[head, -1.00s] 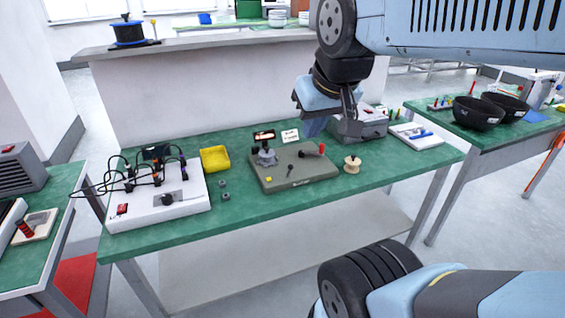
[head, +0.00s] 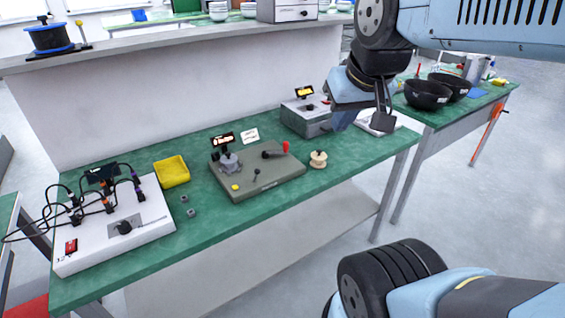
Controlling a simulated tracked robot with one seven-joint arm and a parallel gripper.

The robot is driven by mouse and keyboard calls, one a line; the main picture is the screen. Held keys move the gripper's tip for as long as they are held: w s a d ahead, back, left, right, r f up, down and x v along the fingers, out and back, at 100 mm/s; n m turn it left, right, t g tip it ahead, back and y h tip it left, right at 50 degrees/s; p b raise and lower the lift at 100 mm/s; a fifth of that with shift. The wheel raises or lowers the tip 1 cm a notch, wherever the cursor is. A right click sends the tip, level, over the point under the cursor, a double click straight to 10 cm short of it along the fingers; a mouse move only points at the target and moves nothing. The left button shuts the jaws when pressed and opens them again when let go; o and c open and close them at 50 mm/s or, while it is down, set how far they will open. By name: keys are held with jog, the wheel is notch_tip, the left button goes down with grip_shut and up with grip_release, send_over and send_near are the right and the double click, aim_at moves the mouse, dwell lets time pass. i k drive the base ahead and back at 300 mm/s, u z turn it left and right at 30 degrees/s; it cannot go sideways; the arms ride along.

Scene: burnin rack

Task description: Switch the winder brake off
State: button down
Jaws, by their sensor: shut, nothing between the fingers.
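The winder (head: 262,178) is a grey-green box on the green bench. It carries a small lit display (head: 222,139), a grey knob-like part (head: 230,161), a yellow button (head: 236,187), a small dark toggle lever (head: 256,174) and a black crank with a red grip (head: 284,148). I cannot read its labels or tell which control is the brake or how it is set. My gripper (head: 382,122) is shut and empty, pointing down, above and right of the winder in the head view, apart from it.
A wooden spool (head: 318,159) stands right of the winder. A grey instrument (head: 307,118) stands behind it and a white card (head: 250,136) lies near. To the left are a yellow tray (head: 171,171), small grey parts (head: 187,206) and a white wired test box (head: 115,230).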

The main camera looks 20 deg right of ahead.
aim_at(257, 171)
jog(key=z, duration=1.25)
jog(key=k, duration=1.4)
jog(key=u, duration=1.65)
jog(key=i, duration=1)
jog(key=u, duration=0.05)
